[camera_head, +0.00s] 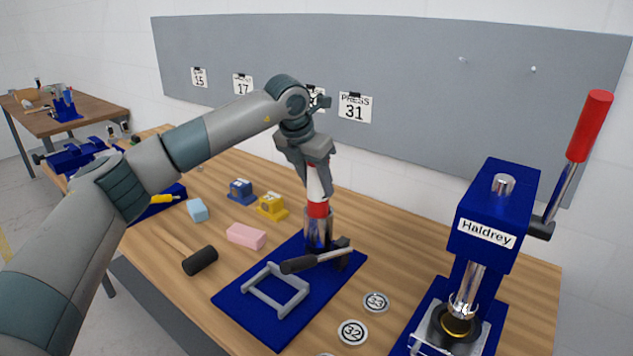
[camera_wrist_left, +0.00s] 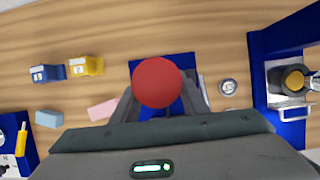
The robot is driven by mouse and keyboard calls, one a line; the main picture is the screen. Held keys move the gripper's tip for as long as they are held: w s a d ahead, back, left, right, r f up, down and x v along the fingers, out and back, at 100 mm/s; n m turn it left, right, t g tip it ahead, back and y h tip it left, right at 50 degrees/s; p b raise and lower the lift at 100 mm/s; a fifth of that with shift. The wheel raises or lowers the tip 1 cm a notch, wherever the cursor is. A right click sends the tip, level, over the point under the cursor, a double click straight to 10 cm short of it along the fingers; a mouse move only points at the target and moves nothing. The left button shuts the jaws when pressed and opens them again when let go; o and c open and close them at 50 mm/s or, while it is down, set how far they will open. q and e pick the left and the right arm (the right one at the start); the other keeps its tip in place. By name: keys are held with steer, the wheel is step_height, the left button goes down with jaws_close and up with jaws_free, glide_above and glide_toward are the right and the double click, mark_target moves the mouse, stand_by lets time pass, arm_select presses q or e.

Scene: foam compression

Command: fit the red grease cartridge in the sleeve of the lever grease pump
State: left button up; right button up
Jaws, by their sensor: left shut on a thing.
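The red grease cartridge (camera_head: 317,208), with a white band, stands upright in my left gripper (camera_head: 318,188), which is shut on it. In the left wrist view its round red end (camera_wrist_left: 158,82) lies between the fingers. The lever grease pump has a shiny metal sleeve (camera_head: 317,230) on a blue base plate (camera_head: 240,301), with a black-gripped lever (camera_head: 299,264) in front. The cartridge is right above the sleeve, its lower end at the sleeve's mouth; I cannot tell whether it is inside. My right gripper is not in view.
A blue Haldrey press (camera_head: 493,196) with a red-handled lever stands at the right. A pink block (camera_head: 246,236), a black cylinder (camera_head: 200,260), a yellow block (camera_head: 271,205) and a blue block (camera_head: 240,190) lie left of the pump. Numbered discs (camera_head: 376,302) lie between pump and press.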

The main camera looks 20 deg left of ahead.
arm_select(q)
steer(key=shift+a+f+b, duration=0.25)
steer(key=shift+f+b, duration=0.15)
steer(key=shift+f, duration=0.1)
